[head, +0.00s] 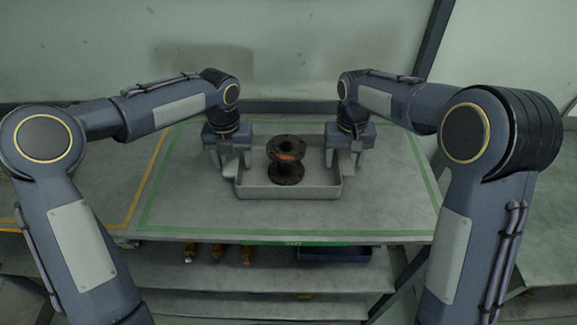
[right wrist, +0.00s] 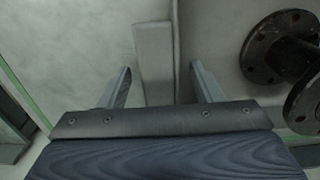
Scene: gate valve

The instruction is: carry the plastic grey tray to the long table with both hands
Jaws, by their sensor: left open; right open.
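The grey tray (head: 290,194) rests on a grey table (head: 385,195), inside a green tape outline. A dark flanged valve part (head: 287,160) with a rusty orange middle stands upright in the tray. My left gripper (head: 229,168) is at the tray's left end, open. My right gripper (head: 345,168) is at its right end, open. In the right wrist view, the tray's end wall (right wrist: 153,62) shows between the spread fingers of my right gripper (right wrist: 161,85), with gaps to both. The left fingers' contact with the tray is too small to tell.
A yellow tape outline (head: 150,185) marks the surface at the left. A lower shelf under the table holds orange-brown parts (head: 218,252) and a blue bin (head: 325,254). A wall stands behind. The tabletop around the tray is clear. Which surface is the long table, I cannot tell.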

